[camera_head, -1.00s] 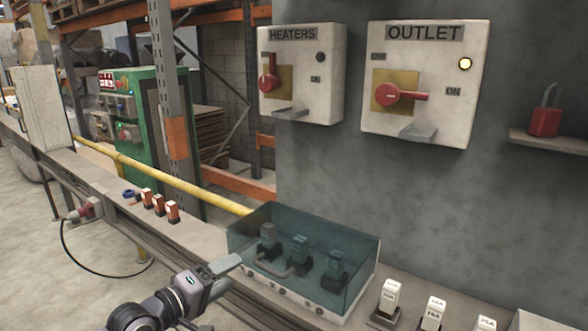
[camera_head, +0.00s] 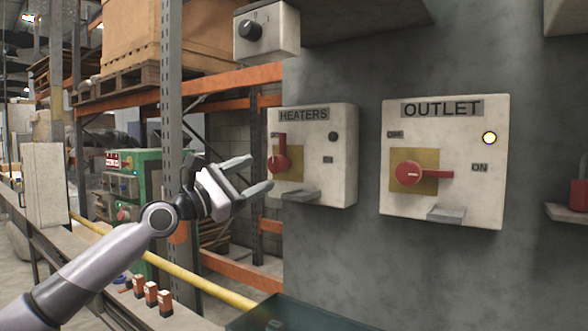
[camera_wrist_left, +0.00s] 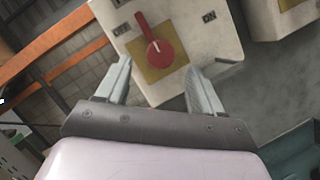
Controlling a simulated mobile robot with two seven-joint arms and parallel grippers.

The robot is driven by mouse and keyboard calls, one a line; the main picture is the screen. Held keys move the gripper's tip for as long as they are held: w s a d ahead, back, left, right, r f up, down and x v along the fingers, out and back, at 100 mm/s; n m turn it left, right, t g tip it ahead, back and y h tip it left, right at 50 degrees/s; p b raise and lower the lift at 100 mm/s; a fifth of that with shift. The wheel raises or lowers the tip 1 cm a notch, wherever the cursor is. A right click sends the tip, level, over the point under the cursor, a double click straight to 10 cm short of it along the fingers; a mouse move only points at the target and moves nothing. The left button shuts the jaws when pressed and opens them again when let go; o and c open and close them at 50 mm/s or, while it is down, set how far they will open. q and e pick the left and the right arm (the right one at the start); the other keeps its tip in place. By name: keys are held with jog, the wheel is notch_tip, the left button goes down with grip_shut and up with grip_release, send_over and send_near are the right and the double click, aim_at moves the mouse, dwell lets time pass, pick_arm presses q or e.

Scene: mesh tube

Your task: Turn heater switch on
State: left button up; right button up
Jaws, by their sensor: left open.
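The heater switch is a red rotary handle (camera_head: 281,157) on a yellow plate, on the white box labelled HEATERS (camera_head: 342,150). Its lever points up, on the OFF side, and the box's round indicator is dark. My left gripper (camera_head: 260,175) is open and empty, just left of the handle in the head view. In the left wrist view the red handle (camera_wrist_left: 158,48) appears ahead, between and beyond the two open fingertips (camera_wrist_left: 165,75). The fingers look apart from the handle. My right gripper is in neither view.
The OUTLET box (camera_head: 480,190) is to the right, its red handle (camera_head: 412,174) pointing to ON and its lamp lit. A grey ledge (camera_head: 300,195) juts from the HEATERS box. A white box with a black knob (camera_head: 250,31) hangs above. Orange rack beams (camera_head: 240,270) stand behind.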

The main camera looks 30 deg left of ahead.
aim_at(272, 166)
pick_arm(q)
jog(key=shift+w+d+r+p, duration=0.2)
jog(key=shift+w+r+p, duration=0.15)
jog(key=shift+w, duration=0.2)
jog(key=shift+p+x, duration=0.4)
jog(key=shift+x, duration=2.4)
jog(key=shift+f, duration=0.1)
